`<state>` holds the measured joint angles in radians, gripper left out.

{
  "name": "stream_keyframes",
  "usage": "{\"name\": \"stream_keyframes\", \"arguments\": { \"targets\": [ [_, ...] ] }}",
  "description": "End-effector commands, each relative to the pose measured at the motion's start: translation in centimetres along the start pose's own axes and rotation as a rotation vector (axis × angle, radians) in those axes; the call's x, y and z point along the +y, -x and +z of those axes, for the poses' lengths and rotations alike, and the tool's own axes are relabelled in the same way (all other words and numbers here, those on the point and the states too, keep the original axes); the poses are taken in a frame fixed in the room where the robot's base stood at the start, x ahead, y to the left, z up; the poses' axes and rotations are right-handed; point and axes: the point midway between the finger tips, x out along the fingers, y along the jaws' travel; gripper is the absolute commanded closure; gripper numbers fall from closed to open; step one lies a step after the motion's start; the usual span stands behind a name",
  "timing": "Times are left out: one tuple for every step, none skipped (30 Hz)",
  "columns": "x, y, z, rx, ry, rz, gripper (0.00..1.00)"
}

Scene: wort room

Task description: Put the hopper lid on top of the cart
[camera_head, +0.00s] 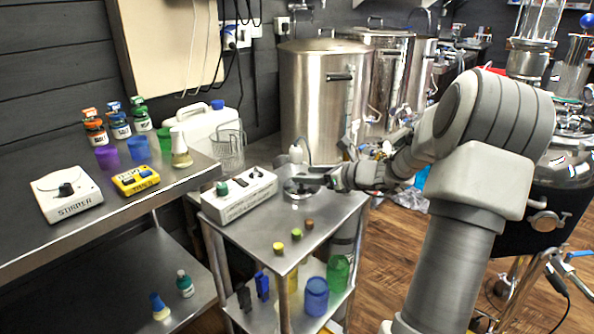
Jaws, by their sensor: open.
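The cart (258,237) is a metal-topped stand in the middle. A round, dark and silvery piece (301,188) at the back of its top may be the hopper lid, but it is too small to be sure. My gripper (326,177) reaches in from the right, low over the back right of the cart and close beside this piece. The gripper is open. I cannot tell whether it touches the piece, and its fingers are hard to make out.
A steel bench (90,222) is at left, and a large kettle (318,95) stands behind.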

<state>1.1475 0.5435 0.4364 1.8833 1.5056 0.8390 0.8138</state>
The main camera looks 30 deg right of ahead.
Motion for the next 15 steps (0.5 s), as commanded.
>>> {"name": "stream_keyframes", "arguments": {
  "targets": [
    [-0.1, 1.4, 0.3, 0.001, 0.0, -0.003, 0.34],
    [-0.1, 2.0, 0.3, 0.001, 0.0, -0.004, 0.34],
    [-0.1, 2.8, 0.3, 0.001, 0.0, -0.004, 0.34],
    [0.0, 3.3, 0.3, 0.0, 0.0, -0.002, 0.34],
    [0.0, 3.8, 0.3, 0.0, 0.0, -0.003, 0.34],
    [0.0, 4.4, 0.2, 0.001, -0.001, -0.002, 0.34],
    [-0.1, 4.8, 0.2, 0.001, 0.0, -0.002, 0.34],
    [-0.1, 5.1, 0.2, 0.001, 0.0, -0.002, 0.34],
    [0.0, 5.5, 0.2, 0.0, 0.0, -0.001, 0.34],
    [0.0, 5.7, 0.2, 0.0, 0.0, 0.0, 0.34],
    [0.0, 5.8, 0.1, -0.001, 0.0, 0.0, 0.34],
    [0.0, 6.0, 0.1, -0.001, 0.0, 0.0, 0.34],
    [0.0, 6.1, 0.1, -0.001, 0.0, 0.0, 0.34],
    [0.0, 6.2, 0.0, -0.001, 0.0, 0.0, 0.34],
    [0.0, 6.2, 0.0, -0.001, -0.001, 0.0, 0.34]
  ]
}}
